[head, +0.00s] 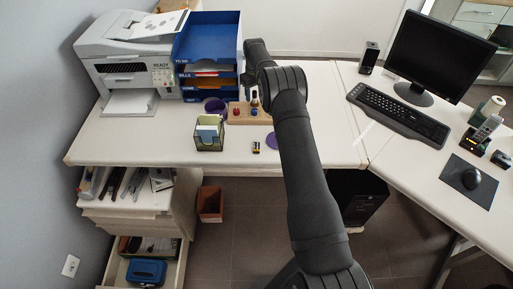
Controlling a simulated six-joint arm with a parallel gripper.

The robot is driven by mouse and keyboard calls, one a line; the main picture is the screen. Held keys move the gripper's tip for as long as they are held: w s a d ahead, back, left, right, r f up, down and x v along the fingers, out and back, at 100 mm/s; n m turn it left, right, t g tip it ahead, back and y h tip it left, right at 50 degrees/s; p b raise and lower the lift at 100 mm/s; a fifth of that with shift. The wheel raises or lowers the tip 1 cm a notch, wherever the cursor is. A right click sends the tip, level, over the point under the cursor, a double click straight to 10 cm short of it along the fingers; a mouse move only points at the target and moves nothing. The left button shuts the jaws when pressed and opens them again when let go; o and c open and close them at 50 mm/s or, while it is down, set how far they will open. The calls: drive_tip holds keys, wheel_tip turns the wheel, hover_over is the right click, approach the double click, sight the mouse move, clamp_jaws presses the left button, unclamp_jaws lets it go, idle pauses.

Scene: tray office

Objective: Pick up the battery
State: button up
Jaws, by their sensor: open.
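The battery (256,147) is a small dark and yellow piece on the white desk, right of the note holder. It looks upright, but it is too small to be sure. My gripper (250,97) is farther back, over the wooden board, with nothing seen between its fingers. It is apart from the battery. My own arm partly hides the gripper and the desk to the right.
A wooden board (240,119) with colored pieces is behind the battery. Blue letter trays (207,37) and a printer (128,58) stand back left. The desk's front edge is close.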

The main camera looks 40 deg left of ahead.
drive_tip(key=s+d+r+m, duration=0.3)
drive_tip(key=s+d+r, duration=0.3)
drive_tip(key=s+r, duration=0.15)
wheel_tip(320, 180, up, 4)
drive_tip(key=m, duration=0.4)
hover_over(256, 146)
drive_tip(key=f, duration=1.1)
drive_tip(key=shift+s+d, duration=0.15)
drive_tip(key=shift+s, duration=0.15)
drive_tip(key=shift+w+f, duration=0.2)
drive_tip(key=shift+f, duration=1.4)
drive_tip(key=shift+w+f, duration=0.15)
drive_tip(key=shift+f, duration=1.4)
drive_tip(key=c, duration=1.1)
drive_tip(key=shift+o, duration=0.2)
drive_tip(key=shift+r, duration=0.15)
